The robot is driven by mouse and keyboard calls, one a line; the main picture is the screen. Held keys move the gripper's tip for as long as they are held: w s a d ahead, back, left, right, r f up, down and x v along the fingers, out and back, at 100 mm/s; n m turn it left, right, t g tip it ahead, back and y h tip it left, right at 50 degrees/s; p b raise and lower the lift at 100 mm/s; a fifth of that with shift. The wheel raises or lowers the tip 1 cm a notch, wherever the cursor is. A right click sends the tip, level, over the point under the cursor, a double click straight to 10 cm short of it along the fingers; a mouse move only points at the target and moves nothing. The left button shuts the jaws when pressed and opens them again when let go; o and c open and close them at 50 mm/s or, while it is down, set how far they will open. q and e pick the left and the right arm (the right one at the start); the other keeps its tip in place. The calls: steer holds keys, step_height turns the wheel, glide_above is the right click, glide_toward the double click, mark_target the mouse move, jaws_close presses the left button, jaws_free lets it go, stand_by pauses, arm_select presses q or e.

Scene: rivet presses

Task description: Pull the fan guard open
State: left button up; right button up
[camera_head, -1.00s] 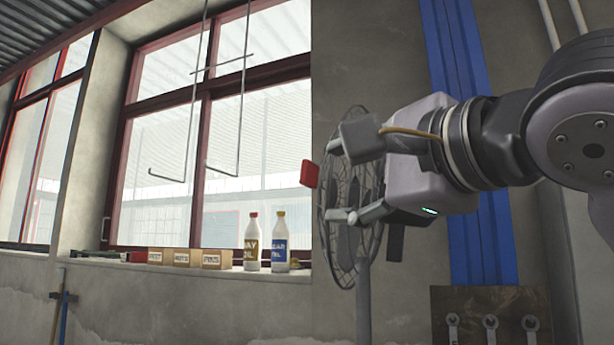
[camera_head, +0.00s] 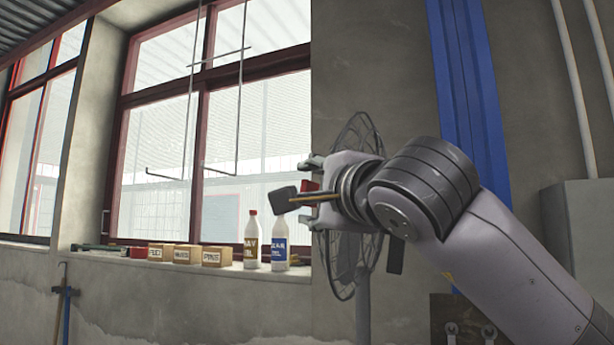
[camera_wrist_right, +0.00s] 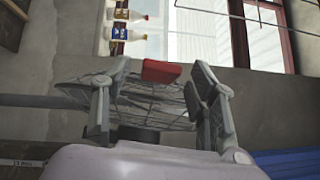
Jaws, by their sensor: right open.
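The fan guard (camera_head: 345,262) is a thin round wire cage on a stand, partly hidden behind my right arm. Its red tab (camera_head: 311,186) shows between the fingers of my right gripper (camera_head: 300,182). In the right wrist view, the red tab (camera_wrist_right: 161,72) lies between the two open fingertips, with gaps at both sides. The guard's wires (camera_wrist_right: 152,100) spread below it in that view, behind the fingers. I cannot tell from these frames whether the guard is ajar. My left gripper is out of view.
The window sill (camera_head: 140,262) holds small labelled boxes (camera_head: 183,255) and two bottles, one with a red cap (camera_head: 252,240) and one blue-labelled (camera_head: 279,242). A blue wall channel (camera_head: 468,110) and a grey cabinet (camera_head: 590,235) stand to the right.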

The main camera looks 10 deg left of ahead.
steer(key=shift+p+x, duration=0.4)
steer(key=shift+x, duration=0.9)
steer(key=shift+c, duration=0.3)
steer(key=shift+f, duration=0.1)
jaws_close()
